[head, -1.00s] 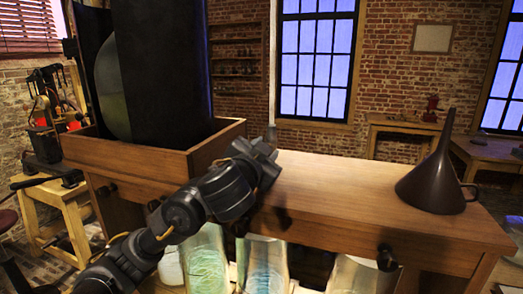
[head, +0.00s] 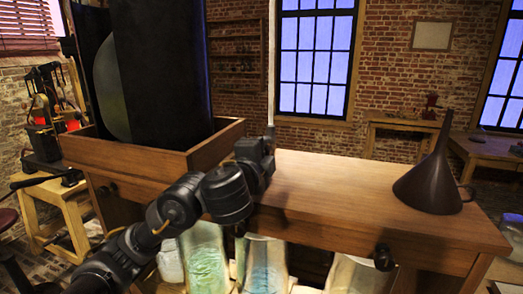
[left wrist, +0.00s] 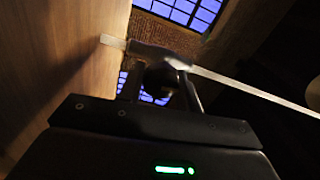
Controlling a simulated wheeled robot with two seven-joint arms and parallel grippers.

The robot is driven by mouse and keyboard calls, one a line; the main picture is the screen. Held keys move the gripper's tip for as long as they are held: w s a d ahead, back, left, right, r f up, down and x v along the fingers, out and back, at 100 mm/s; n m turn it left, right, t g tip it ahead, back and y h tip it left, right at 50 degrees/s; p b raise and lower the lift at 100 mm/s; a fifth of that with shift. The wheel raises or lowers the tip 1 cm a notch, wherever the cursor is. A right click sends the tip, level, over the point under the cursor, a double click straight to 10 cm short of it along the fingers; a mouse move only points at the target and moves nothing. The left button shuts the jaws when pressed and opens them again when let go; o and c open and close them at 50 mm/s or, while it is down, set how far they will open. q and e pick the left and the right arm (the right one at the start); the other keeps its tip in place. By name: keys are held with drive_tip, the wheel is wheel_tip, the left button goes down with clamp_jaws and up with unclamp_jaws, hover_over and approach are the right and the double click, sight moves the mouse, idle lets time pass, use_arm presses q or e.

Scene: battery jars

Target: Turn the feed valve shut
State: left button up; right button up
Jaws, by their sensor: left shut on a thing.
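My left gripper (head: 269,140) is at the lower part of this pipe, above the bench top. My right gripper is not in view.
The wooden bench (head: 340,185) carries a dark funnel (head: 432,185) at the right. A wooden tray (head: 130,150) with a tall black tank (head: 165,75) stands at the left. Glass jars (head: 265,265) stand below the front edge. The middle of the bench top is clear.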

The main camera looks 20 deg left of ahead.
use_arm(q)
drive_tip(key=shift+m, duration=0.6)
drive_tip(key=o, duration=0.9)
drive_tip(key=shift+o, duration=0.2)
drive_tip(key=shift+s, duration=0.1)
